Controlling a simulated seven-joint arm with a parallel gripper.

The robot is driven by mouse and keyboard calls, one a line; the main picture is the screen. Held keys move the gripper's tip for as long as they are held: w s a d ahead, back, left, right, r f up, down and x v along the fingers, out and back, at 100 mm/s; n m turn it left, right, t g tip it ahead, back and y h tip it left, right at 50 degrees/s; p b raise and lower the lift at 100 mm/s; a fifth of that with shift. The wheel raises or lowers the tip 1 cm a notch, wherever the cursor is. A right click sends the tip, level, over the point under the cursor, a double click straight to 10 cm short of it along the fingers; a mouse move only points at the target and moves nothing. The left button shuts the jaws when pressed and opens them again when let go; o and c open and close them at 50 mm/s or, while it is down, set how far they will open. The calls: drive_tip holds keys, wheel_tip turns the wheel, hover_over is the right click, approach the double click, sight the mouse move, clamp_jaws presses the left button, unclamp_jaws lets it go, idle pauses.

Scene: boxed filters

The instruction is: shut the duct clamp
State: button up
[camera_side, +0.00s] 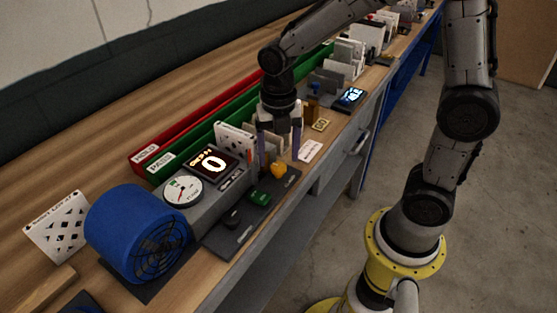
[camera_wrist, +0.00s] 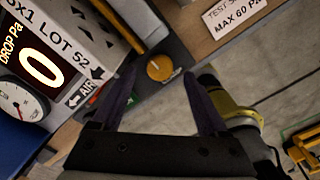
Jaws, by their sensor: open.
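An orange-yellow knob (camera_side: 278,170) sits on the dark plate at the right end of the grey test rig (camera_side: 205,200). It looks like the clamp's handle, but I cannot tell for sure. A white filter (camera_side: 235,139) stands in the rig just left of my gripper.
The rig carries a lit display (camera_side: 209,163) reading 0 and a round gauge (camera_side: 183,191). A blue fan duct (camera_side: 140,232) is at its left end. Red (camera_side: 150,155) and green (camera_side: 165,165) bins run behind. A white label card (camera_side: 310,151) lies right of my gripper near the bench edge.

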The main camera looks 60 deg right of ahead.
sight(279, 171)
drive_tip(key=shift+f, duration=1.3)
drive_tip(key=shift+c, duration=0.4)
clamp_jaws()
